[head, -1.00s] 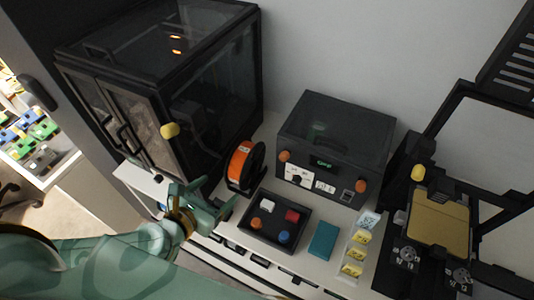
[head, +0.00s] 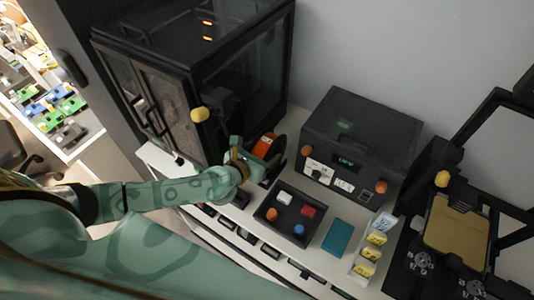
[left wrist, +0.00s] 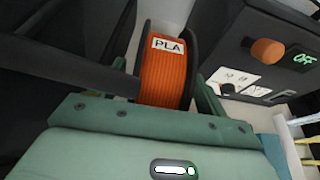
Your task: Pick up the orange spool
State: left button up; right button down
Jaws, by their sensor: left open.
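The orange spool (head: 265,145) with black side flanges stands upright on the white bench, just right of the dark glass-doored cabinet. My left gripper (head: 258,160) is at the spool's near side and partly hides it. In the left wrist view the spool (left wrist: 165,72) shows a white PLA label and lies ahead, between the two green fingers of my left gripper (left wrist: 162,88). The gripper is open. I cannot tell whether a finger touches the spool. My right gripper is not in view.
The dark cabinet (head: 190,75) stands close on the left. A black tray (head: 268,214) with small coloured blocks lies to the right of the gripper. A dark box with orange knobs (head: 358,140) stands behind it. A teal block (head: 338,238) and a printer (head: 455,235) are farther right.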

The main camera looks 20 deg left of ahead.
pick_arm(q)
jog(key=shift+w+d+f, duration=0.1)
jog(key=shift+w+f, duration=0.25)
jog(key=shift+w, duration=0.3)
jog(key=shift+s, duration=0.1)
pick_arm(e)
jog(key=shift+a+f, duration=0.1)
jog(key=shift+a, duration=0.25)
pick_arm(q)
jog(key=shift+r, duration=0.1)
jog(key=c, duration=1.4)
